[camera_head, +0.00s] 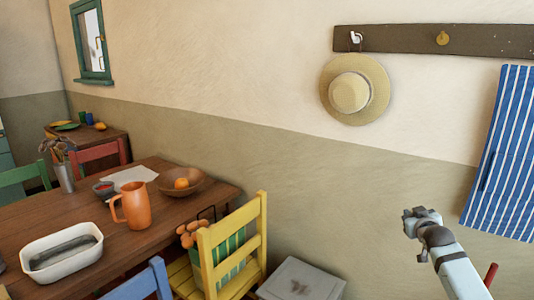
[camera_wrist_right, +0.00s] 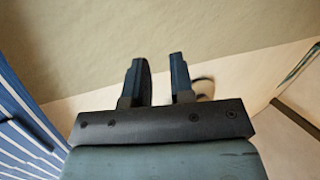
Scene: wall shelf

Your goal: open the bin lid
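A grey box with a flat, light grey top (camera_head: 301,281), which looks like the bin with its lid down, stands on the floor at the bottom of the head view, right of the yellow chair. A dark mark shows on the top, and its lower part is cut off by the frame edge. My right gripper (camera_head: 422,214) is up and to the right of it, in front of the wall and well apart from the box. In the right wrist view its two fingers (camera_wrist_right: 157,82) are apart with nothing between them. My left gripper is not in view.
A yellow chair (camera_head: 255,243) with a bag on it stands close left of the box. The wooden table (camera_head: 155,248) holds an orange jug (camera_head: 135,206), a white dish and a bowl. A striped blue cloth (camera_head: 505,160) hangs at the right. The space above the box looks clear.

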